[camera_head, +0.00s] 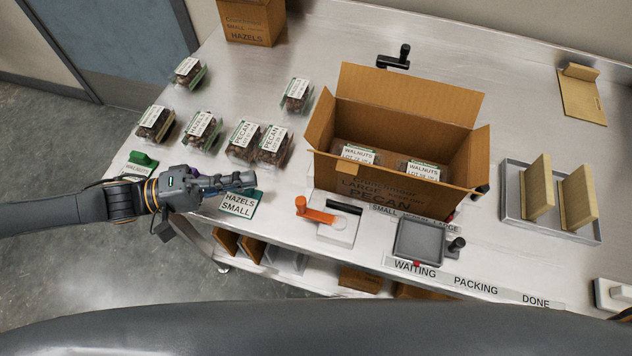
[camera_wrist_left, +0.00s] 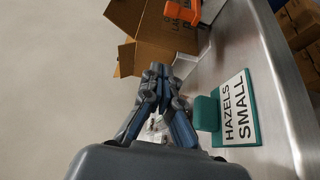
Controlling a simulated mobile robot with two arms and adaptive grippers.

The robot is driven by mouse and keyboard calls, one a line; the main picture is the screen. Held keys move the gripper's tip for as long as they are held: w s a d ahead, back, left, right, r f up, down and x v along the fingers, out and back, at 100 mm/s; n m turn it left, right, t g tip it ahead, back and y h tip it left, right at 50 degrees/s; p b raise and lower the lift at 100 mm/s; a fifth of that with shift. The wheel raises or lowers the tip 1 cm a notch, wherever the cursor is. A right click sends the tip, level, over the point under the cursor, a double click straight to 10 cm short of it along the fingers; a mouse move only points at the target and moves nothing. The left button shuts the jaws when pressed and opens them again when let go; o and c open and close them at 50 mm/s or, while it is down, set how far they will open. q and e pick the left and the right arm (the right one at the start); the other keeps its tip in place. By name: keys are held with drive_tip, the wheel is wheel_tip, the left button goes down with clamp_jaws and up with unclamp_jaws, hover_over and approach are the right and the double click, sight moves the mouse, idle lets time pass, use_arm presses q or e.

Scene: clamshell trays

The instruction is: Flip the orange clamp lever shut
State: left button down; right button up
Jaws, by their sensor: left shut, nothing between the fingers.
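The orange clamp lever (camera_head: 318,215) is on a white base plate (camera_head: 338,232) near the table's front edge, left of the middle. Its knobbed end points left, and a black bar lies beside it at the back. Part of the orange lever (camera_wrist_left: 183,12) shows at the top of the left wrist view. My left gripper (camera_head: 252,180) is shut and empty, to the left of the lever and clear of it, by the green HAZELS SMALL sign. Its closed fingers (camera_wrist_left: 157,75) also show in the left wrist view. My right gripper is not in view.
A large open PECAN carton (camera_head: 395,110) holding WALNUTS packs stands behind the clamp. The green HAZELS SMALL sign (camera_head: 238,205) is close to my left gripper. Several clamshell packs sit farther back left. A grey scale-like tray (camera_head: 420,240) stands right of the clamp.

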use_arm(q)
drive_tip(key=shift+s+a, duration=0.1)
drive_tip(key=shift+a, duration=0.45)
drive_tip(key=shift+d, duration=0.15)
drive_tip(key=d, duration=0.3)
drive_tip(key=w+d, duration=0.1)
drive_tip(key=d, duration=0.1)
drive_tip(key=shift+d+r+p, duration=0.1)
drive_tip(key=shift+p, duration=0.3)
drive_tip(key=d, duration=0.3)
drive_tip(key=w+d+p, duration=0.1)
drive_tip(key=d, duration=0.1)
drive_tip(key=shift+d, duration=0.15)
drive_tip(key=s, duration=0.1)
drive_tip(key=s+a+p, duration=0.1)
drive_tip(key=s, duration=0.1)
drive_tip(key=shift+s+a, duration=0.1)
drive_tip(key=shift+s, duration=0.45)
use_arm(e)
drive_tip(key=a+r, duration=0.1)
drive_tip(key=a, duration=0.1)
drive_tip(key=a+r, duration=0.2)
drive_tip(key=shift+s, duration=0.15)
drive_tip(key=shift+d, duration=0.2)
